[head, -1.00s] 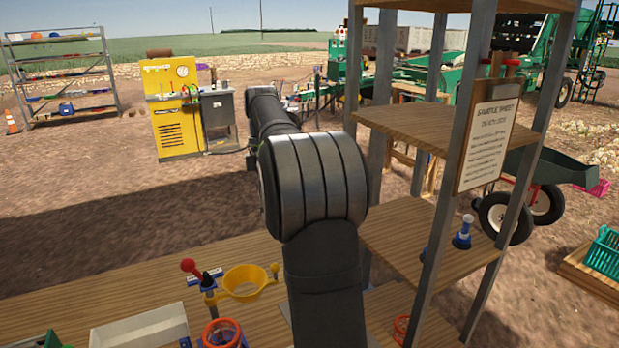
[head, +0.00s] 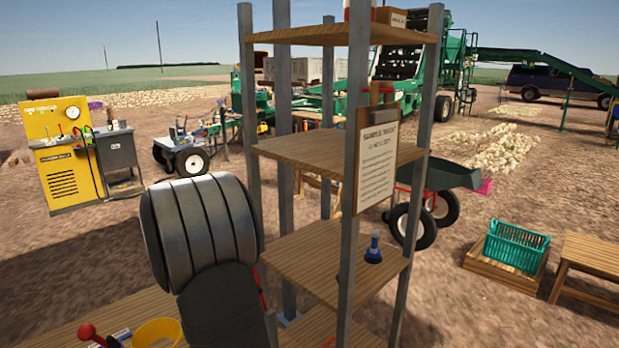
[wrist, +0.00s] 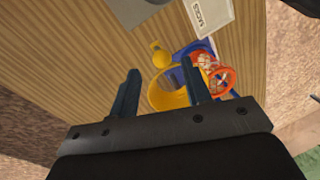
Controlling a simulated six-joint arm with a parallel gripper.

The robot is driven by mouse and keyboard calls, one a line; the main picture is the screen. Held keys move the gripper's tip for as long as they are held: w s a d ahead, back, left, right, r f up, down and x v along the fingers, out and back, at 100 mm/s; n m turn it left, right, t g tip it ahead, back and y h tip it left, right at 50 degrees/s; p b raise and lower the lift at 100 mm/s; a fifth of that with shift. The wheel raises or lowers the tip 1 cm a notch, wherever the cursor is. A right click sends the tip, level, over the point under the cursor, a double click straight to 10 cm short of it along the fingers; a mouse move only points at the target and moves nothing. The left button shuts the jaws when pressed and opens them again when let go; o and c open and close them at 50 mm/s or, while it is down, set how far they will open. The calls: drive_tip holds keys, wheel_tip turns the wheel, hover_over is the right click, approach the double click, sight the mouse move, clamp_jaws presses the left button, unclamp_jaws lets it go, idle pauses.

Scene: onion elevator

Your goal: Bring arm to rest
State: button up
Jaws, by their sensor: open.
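My gripper (wrist: 160,92) shows in the wrist view, with its two dark fingers apart and nothing held between them. It is above a wooden bench top (wrist: 85,70). In the head view my arm stands at the lower left, and the gripper itself is out of sight.
A wooden shelf rack (head: 330,150) with metal posts stands right of my arm in the head view. A red knob (head: 87,332) and yellow ring (head: 158,333) are at the bench's lower left.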

drive_tip(key=shift+s+d+f, duration=0.1)
drive_tip(key=shift+s+f, duration=0.05)
drive_tip(key=shift+f, duration=0.55)
drive_tip(key=shift+s+d+f, duration=0.1)
drive_tip(key=shift+s+f, duration=0.05)
drive_tip(key=shift+f, duration=0.55)
drive_tip(key=shift+r, duration=0.1)
drive_tip(key=w+a+r, duration=0.2)
drive_tip(key=w+r, duration=0.1)
drive_tip(key=r, duration=1.4)
drive_tip(key=s+f, duration=0.1)
drive_tip(key=f, duration=0.4)
drive_tip(key=s+d+f, duration=0.1)
drive_tip(key=f, duration=0.5)
drive_tip(key=s+d+f, duration=0.1)
drive_tip(key=f, duration=0.5)
drive_tip(key=shift+f, duration=0.25)
drive_tip(key=shift+s+d+r+m, duration=0.15)
drive_tip(key=shift+s+d+m, duration=0.2)
drive_tip(key=shift+s+m, duration=0.15)
drive_tip(key=shift+w, duration=0.1)
drive_tip(key=shift+w+a+r+n, duration=0.15)
drive_tip(key=shift+w+a+n, duration=0.15)
drive_tip(key=shift+w+a, duration=0.05)
wheel_tip(320, 180, up, 14)
drive_tip(key=w+a, duration=0.1)
drive_tip(key=w, duration=0.1)
drive_tip(key=shift+w+a+r, duration=0.15)
drive_tip(key=shift+w+a, duration=0.1)
drive_tip(key=shift+w, duration=0.1)
